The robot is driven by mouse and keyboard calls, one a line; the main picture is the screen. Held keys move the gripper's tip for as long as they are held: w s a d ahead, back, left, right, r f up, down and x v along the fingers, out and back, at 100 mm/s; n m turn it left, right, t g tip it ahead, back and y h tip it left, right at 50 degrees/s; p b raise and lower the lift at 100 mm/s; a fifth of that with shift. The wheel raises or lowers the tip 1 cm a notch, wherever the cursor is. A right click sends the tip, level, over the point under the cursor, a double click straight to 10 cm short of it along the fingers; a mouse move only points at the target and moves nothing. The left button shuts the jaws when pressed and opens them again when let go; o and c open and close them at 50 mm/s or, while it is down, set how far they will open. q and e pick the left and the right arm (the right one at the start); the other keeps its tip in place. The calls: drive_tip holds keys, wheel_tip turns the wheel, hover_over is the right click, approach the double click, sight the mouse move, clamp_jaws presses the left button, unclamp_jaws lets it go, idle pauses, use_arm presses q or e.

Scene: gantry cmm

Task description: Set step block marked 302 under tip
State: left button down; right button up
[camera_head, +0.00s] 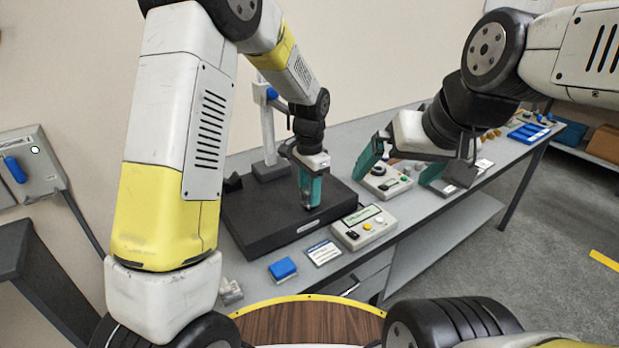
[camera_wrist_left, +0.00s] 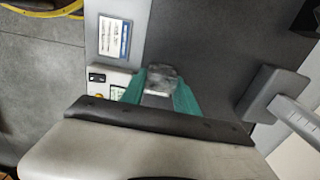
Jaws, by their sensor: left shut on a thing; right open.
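My left gripper (camera_head: 309,196) points down over the dark plate (camera_head: 265,226) on the bench. In the left wrist view its green fingers (camera_wrist_left: 158,86) are shut on a small grey metal block (camera_wrist_left: 162,72), held at the fingertips. No marking on the block can be read. A white gauge stand (camera_head: 267,130) with a blue part rises at the back of the plate; its lower post shows in the left wrist view (camera_wrist_left: 292,112). Its tip is hidden behind my left arm. My right gripper (camera_head: 402,165) is open and empty, over the right part of the bench.
A control box with a display (camera_head: 364,227), a label card (camera_head: 323,252) and a blue block (camera_head: 283,269) lie along the front edge. Another panel (camera_head: 387,183) is under my right gripper. Blue trays (camera_head: 528,131) stand at the far right.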

use_arm(q)
drive_tip(key=shift+f, duration=0.55)
idle(0.9)
drive_tip(key=shift+c, duration=2.2)
unclamp_jaws()
drive_tip(key=shift+r, duration=3.5)
